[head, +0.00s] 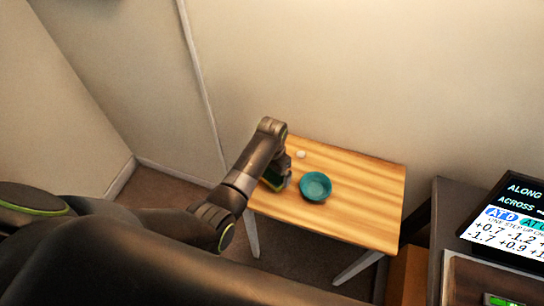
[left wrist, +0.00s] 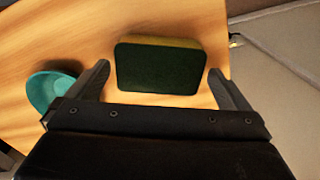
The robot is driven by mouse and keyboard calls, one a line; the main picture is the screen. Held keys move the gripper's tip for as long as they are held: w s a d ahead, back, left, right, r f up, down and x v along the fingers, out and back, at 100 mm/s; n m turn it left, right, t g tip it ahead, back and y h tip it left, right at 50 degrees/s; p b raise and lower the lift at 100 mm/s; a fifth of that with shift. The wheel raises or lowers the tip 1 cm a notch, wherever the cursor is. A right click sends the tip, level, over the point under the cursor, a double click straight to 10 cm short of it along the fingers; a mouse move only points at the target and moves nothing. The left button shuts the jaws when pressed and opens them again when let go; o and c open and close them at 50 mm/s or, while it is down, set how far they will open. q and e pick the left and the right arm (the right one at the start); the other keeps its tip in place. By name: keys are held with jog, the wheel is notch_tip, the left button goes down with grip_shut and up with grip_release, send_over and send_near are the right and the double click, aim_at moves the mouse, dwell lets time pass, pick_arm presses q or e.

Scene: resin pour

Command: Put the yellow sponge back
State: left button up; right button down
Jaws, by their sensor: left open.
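The sponge (left wrist: 158,68) lies on the wooden table, its dark green face towards the camera and a yellow strip along its far edge. In the head view the sponge (head: 273,183) shows only in part, at the table's left side under my arm. My left gripper (left wrist: 159,72) is open, with one finger on each side of the sponge and a small gap visible at both. In the head view my left gripper (head: 284,179) hides part of the sponge. My right gripper is in neither view.
A teal bowl (head: 316,187) stands right of the sponge on the wooden table (head: 365,200). A small white object (head: 301,154) lies near the back edge. The table's right part is clear. A dark screen with writing (head: 515,220) stands on a grey unit at the right.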

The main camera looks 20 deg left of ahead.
aim_at(272, 173)
pick_arm(q)
notch_tip(272, 173, up, 10)
dwell(0.4)
dwell(0.4)
jog(key=s+a+f+n+t, duration=0.1)
jog(key=s+a+f+n, duration=0.1)
jog(key=s+a+f, duration=0.35)
jog(key=s+a+r+n+t+y, duration=0.1)
jog(key=s+a+r, duration=0.15)
jog(key=s, duration=0.55)
jog(key=s+a+r+n+t, duration=0.15)
jog(key=s+a, duration=0.25)
jog(key=s, duration=0.4)
jog(key=s+a+r+n+y, duration=0.1)
jog(key=s+a+r, duration=0.2)
jog(key=s, duration=0.5)
notch_tip(272, 173, down, 26)
jog(key=a+f+g+b, duration=0.1)
jog(key=a+b, duration=0.1)
jog(key=b, duration=0.2)
jog(key=s+f+b, duration=0.1)
jog(key=s+f, duration=0.6)
jog(key=f, duration=0.2)
jog(key=s+d+f+g+h+b, duration=0.1)
jog(key=s+f, duration=0.6)
jog(key=f, duration=0.3)
jog(key=shift+s+d+b, duration=0.3)
jog(key=shift+s, duration=0.1)
